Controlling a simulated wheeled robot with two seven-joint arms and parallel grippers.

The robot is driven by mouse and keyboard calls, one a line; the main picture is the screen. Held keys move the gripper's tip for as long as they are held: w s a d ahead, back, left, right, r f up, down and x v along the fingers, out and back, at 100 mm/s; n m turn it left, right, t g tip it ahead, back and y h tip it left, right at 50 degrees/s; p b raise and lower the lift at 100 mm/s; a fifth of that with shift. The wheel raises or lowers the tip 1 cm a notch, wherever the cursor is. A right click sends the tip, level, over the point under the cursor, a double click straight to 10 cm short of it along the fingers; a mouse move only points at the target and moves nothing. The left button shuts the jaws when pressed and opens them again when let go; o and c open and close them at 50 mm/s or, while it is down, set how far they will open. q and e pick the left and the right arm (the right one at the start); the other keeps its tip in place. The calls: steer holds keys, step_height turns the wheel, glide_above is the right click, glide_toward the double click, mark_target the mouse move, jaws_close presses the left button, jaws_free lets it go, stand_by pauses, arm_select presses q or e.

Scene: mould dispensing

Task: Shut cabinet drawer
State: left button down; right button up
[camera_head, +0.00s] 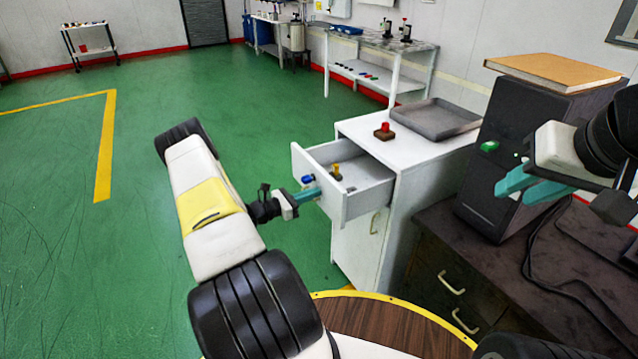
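The white cabinet (408,205) stands right of centre, and its top drawer (348,205) is pulled out to the left. A yellow-topped piece (337,173) lies inside the drawer. My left gripper (312,194) is at the drawer's outer front face, with its teal fingers pointing at it; I cannot tell whether they touch or how far apart they are. A small blue piece (308,180) shows against that face just above the fingers; what it rests on is unclear. My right gripper (532,187) is open and empty at the right, in front of the black computer tower.
A red-topped piece (385,130) and a grey tray (436,119) are on the cabinet top. The black tower (490,190) with a brown book (552,72) on it stands on a dark desk (440,235) to the right.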

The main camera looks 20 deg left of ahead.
arm_select(q)
steer(key=x, duration=2.1)
steer(key=shift+d, duration=0.2)
steer(key=shift+w, duration=0.15)
steer(key=shift+d+r, duration=0.15)
